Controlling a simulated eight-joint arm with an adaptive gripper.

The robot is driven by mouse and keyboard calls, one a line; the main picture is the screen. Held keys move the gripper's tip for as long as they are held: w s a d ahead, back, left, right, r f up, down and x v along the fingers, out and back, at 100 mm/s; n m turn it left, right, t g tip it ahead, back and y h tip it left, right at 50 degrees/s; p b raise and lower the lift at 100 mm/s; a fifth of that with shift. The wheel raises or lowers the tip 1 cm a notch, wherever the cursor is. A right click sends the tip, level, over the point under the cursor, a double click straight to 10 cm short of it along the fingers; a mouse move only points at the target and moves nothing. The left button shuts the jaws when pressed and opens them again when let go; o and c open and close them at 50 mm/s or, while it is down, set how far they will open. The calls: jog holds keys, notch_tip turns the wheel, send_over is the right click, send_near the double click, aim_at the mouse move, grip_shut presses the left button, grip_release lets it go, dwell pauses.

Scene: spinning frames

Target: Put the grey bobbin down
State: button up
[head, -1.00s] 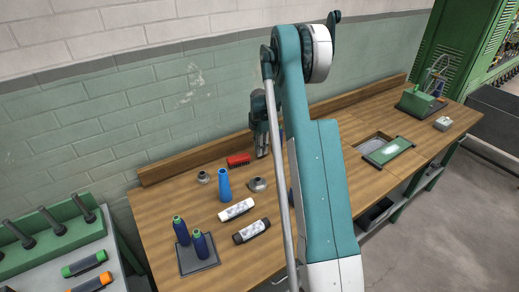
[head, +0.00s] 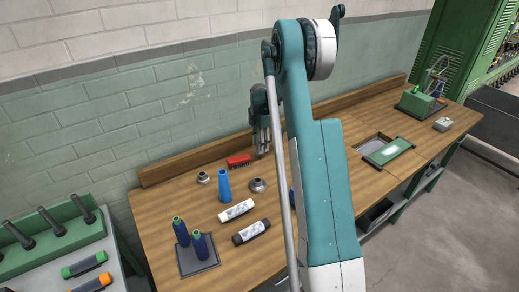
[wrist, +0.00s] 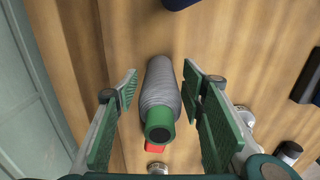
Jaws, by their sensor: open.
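The grey bobbin (wrist: 162,88) has a green end with a dark hole and shows in the wrist view over the wooden bench. It lies between the two green-padded fingers of my gripper (wrist: 160,80), with gaps on both sides. My gripper is open and does not hold it. I cannot tell for sure whether the bobbin stands or lies. In the head view my gripper (head: 263,145) is low over the back of the bench (head: 160,220), and my arm hides the grey bobbin there.
Dark blue bobbins (head: 181,232) stand on a dark plate. A wooden ledge runs along the back.

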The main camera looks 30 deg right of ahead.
notch_tip(320, 180, up, 9)
dwell(0.4)
dwell(0.4)
jog(key=shift+a, duration=0.1)
jog(key=shift+s+a+r, duration=0.1)
jog(key=shift+a+r, duration=0.05)
jog(key=shift+r, duration=0.1)
jog(key=s+a+r+m+t, duration=0.2)
jog(key=s+a+r+m, duration=0.2)
jog(key=s+a+r, duration=0.6)
jog(key=s+a+r+m+t, duration=0.1)
jog(key=s+a+r+m, duration=0.3)
jog(key=s+a+r, duration=0.6)
jog(key=s+a+f+m+t, duration=0.1)
jog(key=s+a+m+t, duration=0.1)
jog(key=s+a+m, duration=0.3)
jog(key=s+a+f+m+t, duration=0.1)
jog(key=s+a+m, duration=0.4)
jog(key=s+a, duration=0.8)
jog(key=s+t, duration=0.1)
jog(key=s, duration=0.6)
jog(key=shift+a, duration=0.2)
